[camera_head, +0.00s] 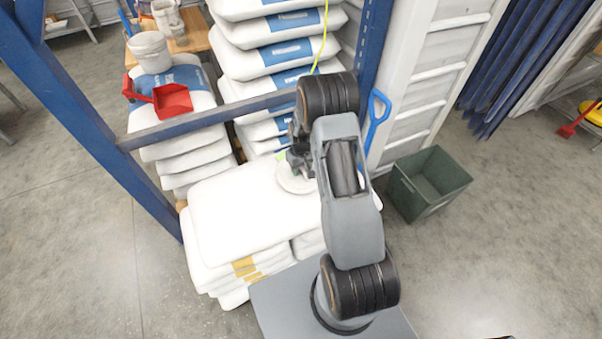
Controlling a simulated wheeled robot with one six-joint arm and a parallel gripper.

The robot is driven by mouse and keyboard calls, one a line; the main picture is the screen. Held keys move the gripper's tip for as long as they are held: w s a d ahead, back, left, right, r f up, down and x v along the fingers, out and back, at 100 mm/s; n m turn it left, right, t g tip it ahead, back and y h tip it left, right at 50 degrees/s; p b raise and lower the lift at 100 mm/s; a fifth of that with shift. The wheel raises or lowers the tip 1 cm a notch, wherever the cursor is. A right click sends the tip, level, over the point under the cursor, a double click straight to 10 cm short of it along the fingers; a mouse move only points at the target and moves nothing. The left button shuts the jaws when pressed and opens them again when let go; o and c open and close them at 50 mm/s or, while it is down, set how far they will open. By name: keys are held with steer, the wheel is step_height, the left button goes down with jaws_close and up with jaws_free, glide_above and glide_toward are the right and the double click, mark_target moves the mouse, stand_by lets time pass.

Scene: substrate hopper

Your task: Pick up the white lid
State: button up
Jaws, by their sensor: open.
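A white round lid (291,181) lies on the top white bag of the low stack (235,215) in front of me. Its right part is hidden behind my arm. My gripper (297,163) is at the far edge of the lid, seen from above and partly covered by my arm links. It is open. I cannot tell whether the fingers touch the lid.
A blue frame with a crossbar (215,119) stands just beyond the low stack. Tall bag stacks (275,55) rise behind it. A red scoop (172,100) and a white bucket (150,50) sit at the back left.

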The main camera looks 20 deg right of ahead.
steer(key=shift+f, duration=0.2)
stand_by(0.4)
jaws_close()
